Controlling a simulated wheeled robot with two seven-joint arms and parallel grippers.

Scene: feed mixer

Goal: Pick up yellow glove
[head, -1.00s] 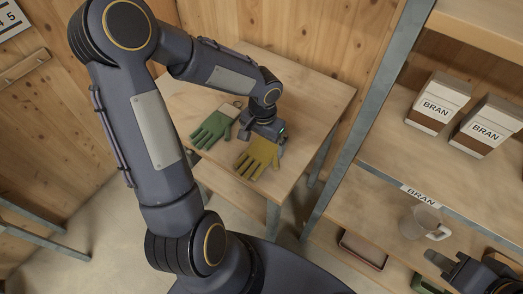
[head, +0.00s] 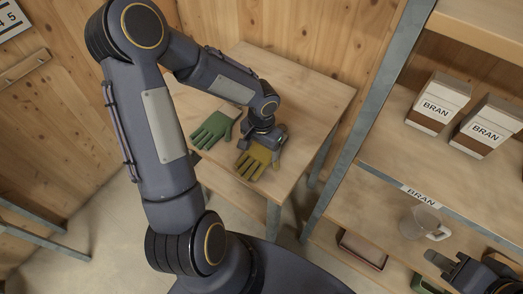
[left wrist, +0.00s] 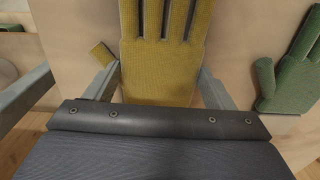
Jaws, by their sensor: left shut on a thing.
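The yellow glove (head: 257,161) lies on the wooden table, fingers toward the near edge in the head view. In the left wrist view the yellow glove (left wrist: 160,60) fills the middle, its cuff between the two grey fingers. My left gripper (head: 262,143) is at the cuff end, shut on the glove. In the left wrist view my left gripper (left wrist: 158,88) has one finger against each side of the cuff. The glove's cuff is partly hidden by the gripper in the head view. My right gripper (head: 443,266) is at the lower right, empty as far as visible; its opening is unclear.
A green glove (head: 213,130) lies on the table (head: 310,90) left of the yellow one. A shelf unit (head: 385,150) stands to the right with BRAN cartons (head: 437,103) and a clear jug (head: 420,222). The table's right side is clear.

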